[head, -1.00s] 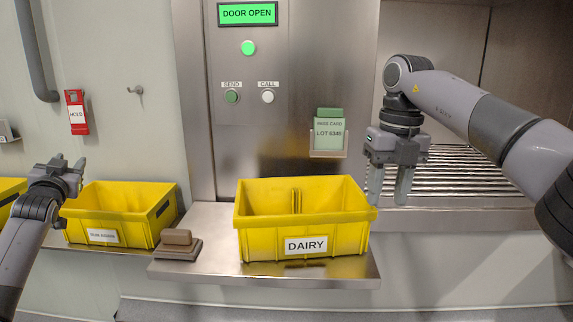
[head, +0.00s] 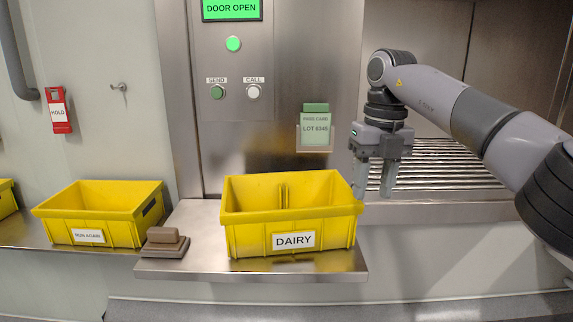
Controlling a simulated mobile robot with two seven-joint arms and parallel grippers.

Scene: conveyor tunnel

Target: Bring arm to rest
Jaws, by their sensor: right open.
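My right arm comes in from the right side of the head view. Its gripper (head: 374,180) points down with its two fingers apart and nothing between them. It hangs in front of the roller conveyor, just right of the yellow DAIRY crate's (head: 342,232) right rim. I cannot tell whether the left finger touches the crate. My left gripper is out of view.
The DAIRY crate stands on a steel shelf (head: 190,268) beside a brown block (head: 162,236). Another yellow crate (head: 115,230) stands left. A green pass card (head: 316,128) sits in a holder on the panel. The roller conveyor (head: 450,165) is bare. The display (head: 231,8) reads DOOR OPEN.

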